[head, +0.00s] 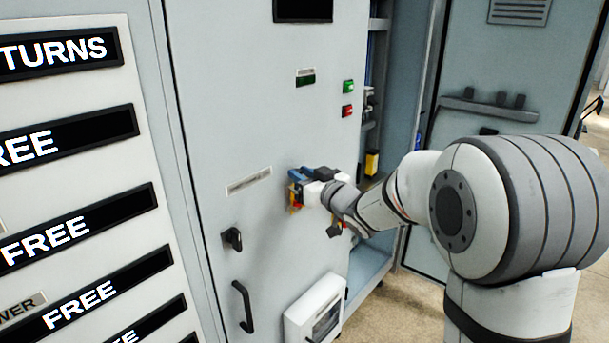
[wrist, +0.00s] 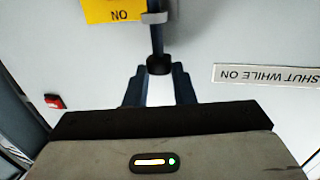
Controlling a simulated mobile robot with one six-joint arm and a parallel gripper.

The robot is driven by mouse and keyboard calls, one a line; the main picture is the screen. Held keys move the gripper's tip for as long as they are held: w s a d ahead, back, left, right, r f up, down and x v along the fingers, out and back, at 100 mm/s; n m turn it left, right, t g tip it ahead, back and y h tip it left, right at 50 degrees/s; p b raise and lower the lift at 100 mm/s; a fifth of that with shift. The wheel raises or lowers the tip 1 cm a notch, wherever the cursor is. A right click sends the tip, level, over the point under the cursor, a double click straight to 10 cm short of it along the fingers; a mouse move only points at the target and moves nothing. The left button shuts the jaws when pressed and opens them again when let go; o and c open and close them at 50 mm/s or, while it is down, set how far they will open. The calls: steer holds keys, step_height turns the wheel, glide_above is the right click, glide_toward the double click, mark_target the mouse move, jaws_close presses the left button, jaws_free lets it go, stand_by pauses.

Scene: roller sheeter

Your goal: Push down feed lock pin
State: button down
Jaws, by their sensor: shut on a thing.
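The feed lock pin shows in the wrist view as a dark upright rod with a black knob (wrist: 159,65) at its end, against the pale cabinet face. My gripper (wrist: 158,75) has its two dark fingers on either side of the knob and is shut on it. A yellow tag (wrist: 113,11) reading "NO" hangs beside the rod at a grey clip (wrist: 155,17).
The grey cabinet door (head: 215,120) carries a green button (head: 348,86), a red button (head: 347,112), a black knob switch (head: 232,238) and a black handle (head: 243,305). A white box (head: 313,308) juts out below my gripper. An open bay (head: 390,130) lies to the right.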

steer(key=shift+s+f+b, duration=0.1)
steer(key=shift+f+b, duration=1.1)
steer(key=shift+f, duration=0.6)
steer(key=c, duration=1.2)
jaws_free()
steer(key=shift+c, duration=0.2)
steer(key=shift+o, duration=0.2)
steer(key=b+v, duration=0.1)
steer(key=v, duration=0.6)
steer(key=shift+s+d, duration=0.2)
steer(key=shift+s, duration=0.1)
steer(key=shift+d, duration=0.1)
